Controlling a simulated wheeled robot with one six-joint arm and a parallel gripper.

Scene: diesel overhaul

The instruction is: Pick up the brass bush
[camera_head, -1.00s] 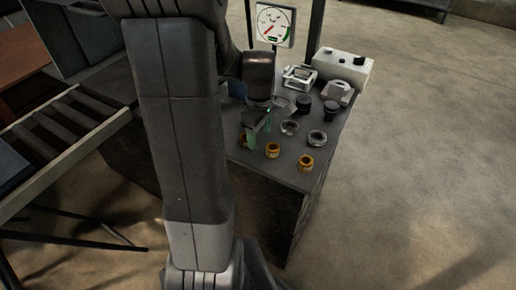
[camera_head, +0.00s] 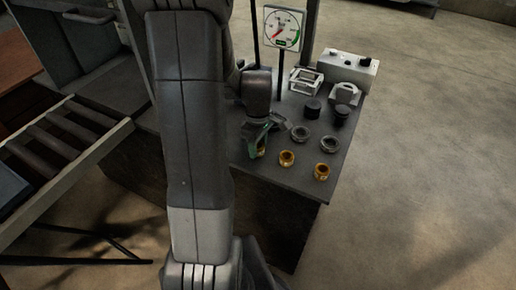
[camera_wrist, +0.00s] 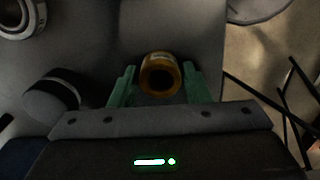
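A brass bush (camera_wrist: 161,75) shows in the wrist view between the two green fingers of my gripper (camera_wrist: 160,88). The gripper is open, with a visible gap on the bush's left side; on the right the finger is very close, and I cannot tell if it touches. In the head view my gripper (camera_head: 258,142) is over the left part of the bench top, and this bush (camera_head: 262,152) is partly hidden by the fingers. Two more brass bushes, a middle one (camera_head: 286,158) and a right one (camera_head: 322,171), stand on the bench to its right.
The dark bench (camera_head: 290,178) also holds steel rings (camera_head: 300,133), black cylindrical parts (camera_head: 312,110), a white frame (camera_head: 305,80) and a control box (camera_head: 347,68). A gauge (camera_head: 283,28) stands behind. A roller conveyor (camera_head: 65,140) is at the left.

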